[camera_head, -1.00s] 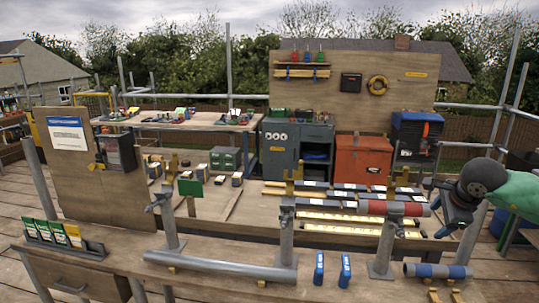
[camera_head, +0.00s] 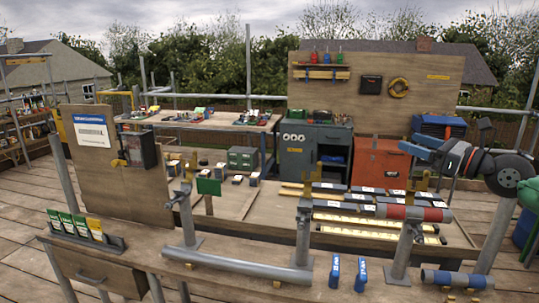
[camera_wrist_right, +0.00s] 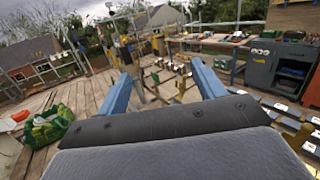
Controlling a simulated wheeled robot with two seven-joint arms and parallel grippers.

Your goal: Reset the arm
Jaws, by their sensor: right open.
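My right gripper (camera_head: 418,146) is blue and black and is raised at the right, above the workbench (camera_head: 215,275). It points left in the head view. In the right wrist view the two blue fingers of this gripper (camera_wrist_right: 160,82) are spread wide apart, with nothing between them. The dark wrist joint and green arm link behind it are mine. In the head view the gripper overlaps the orange cabinet (camera_head: 372,168) and the blue toolbox (camera_head: 455,124) behind. My left gripper is not in view.
A red-and-grey tube (camera_head: 415,213) rests on posts below the gripper. A grey pipe (camera_head: 235,268), two blue items (camera_head: 360,275) and a blue-and-grey tube (camera_head: 455,279) lie or stand on the bench. Dark tiles (camera_head: 350,198) lie behind. The air around the gripper looks clear.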

